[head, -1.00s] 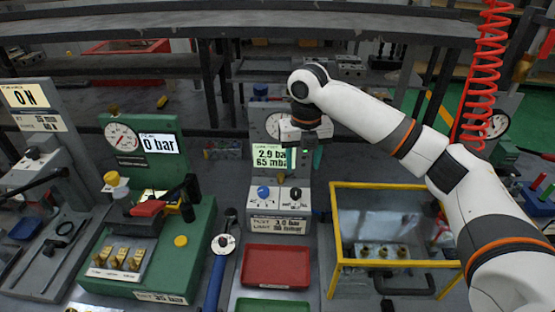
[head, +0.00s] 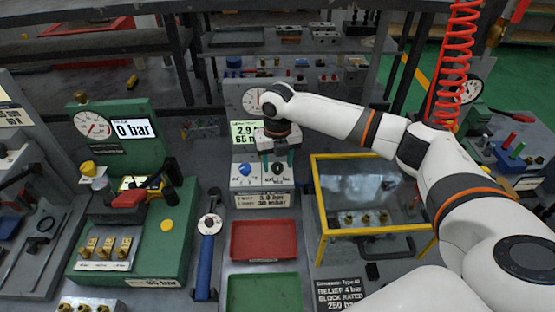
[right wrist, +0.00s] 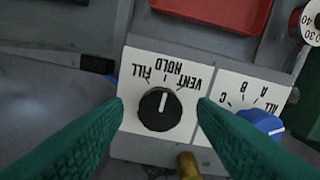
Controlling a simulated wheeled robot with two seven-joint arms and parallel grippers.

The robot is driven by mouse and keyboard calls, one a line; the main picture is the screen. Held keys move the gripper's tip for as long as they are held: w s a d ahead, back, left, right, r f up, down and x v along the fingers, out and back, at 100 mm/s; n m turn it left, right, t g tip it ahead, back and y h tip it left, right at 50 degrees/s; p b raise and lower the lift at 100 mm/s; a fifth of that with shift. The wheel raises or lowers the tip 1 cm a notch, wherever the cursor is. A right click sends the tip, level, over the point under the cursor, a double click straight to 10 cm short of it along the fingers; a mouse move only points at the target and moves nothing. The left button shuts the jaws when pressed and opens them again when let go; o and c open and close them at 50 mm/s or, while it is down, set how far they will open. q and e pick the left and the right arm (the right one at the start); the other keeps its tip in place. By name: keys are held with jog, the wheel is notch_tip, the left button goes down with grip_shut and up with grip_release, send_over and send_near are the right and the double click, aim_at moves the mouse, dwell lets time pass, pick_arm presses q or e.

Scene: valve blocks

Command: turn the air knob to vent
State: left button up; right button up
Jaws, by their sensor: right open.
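The air knob (head: 279,168) is a black round knob on the white front panel of a grey test unit (head: 262,201). In the right wrist view the knob (right wrist: 160,109) sits between labels FILL, HOLD and VENT, which read upside down. Its white pointer line points at the middle mark, by HOLD. My right gripper (head: 278,158) is open above the knob. In the right wrist view its two green fingers (right wrist: 160,118) stand on either side of the knob, apart from it. My left gripper is not in view.
A blue selector knob (head: 245,170) sits close beside the air knob; it also shows in the right wrist view (right wrist: 259,122). A red tray (head: 264,240) and a green tray (head: 264,292) lie in front. A yellow-framed guard box (head: 321,205) stands at right.

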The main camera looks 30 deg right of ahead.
jog(key=shift+f, duration=0.25)
jog(key=c, duration=1)
jog(key=shift+r+m+p, duration=0.2)
jog(key=shift+m+p, duration=0.3)
jog(key=shift+p, duration=0.3)
jog(key=m+p, duration=0.2)
jog(key=p, duration=0.1)
jog(key=shift+r+m, duration=0.1)
jog(key=shift+m, duration=0.3)
jog(key=m+p, duration=0.3)
jog(key=shift+f+m+p, duration=0.2)
jog(key=shift+m+p, duration=0.55)
jog(key=shift+m, duration=0.35)
